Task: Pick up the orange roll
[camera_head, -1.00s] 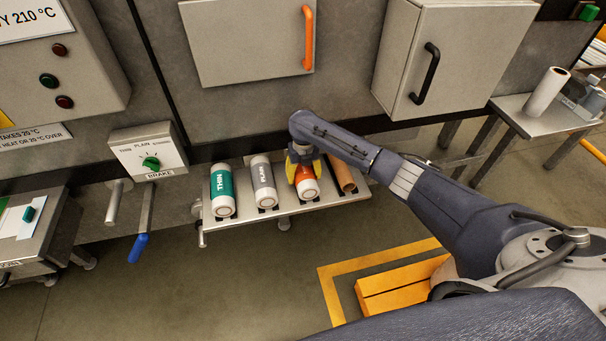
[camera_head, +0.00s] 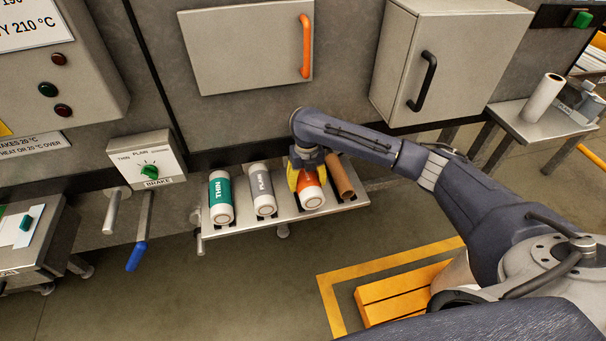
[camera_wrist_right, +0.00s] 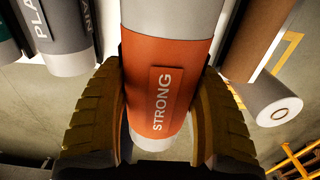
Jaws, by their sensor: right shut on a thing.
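The orange roll (camera_head: 310,183) is a white roll with an orange band, third from the left on the metal shelf (camera_head: 280,217). In the right wrist view the orange roll (camera_wrist_right: 165,80) fills the middle, with "STRONG" printed on its band. My right gripper (camera_head: 306,172) comes down over it from above. In the wrist view the yellow fingers of my right gripper (camera_wrist_right: 160,125) are shut on both sides of the roll. Whether the roll is clear of the shelf is hard to tell. My left gripper is not in view.
A green "THIN" roll (camera_head: 221,197) and a grey "PLAIN" roll (camera_head: 262,190) lie left of the orange roll. A brown roll (camera_head: 341,177) lies close on its right. A brake box (camera_head: 148,158) and a blue-handled lever (camera_head: 137,256) stand at the left.

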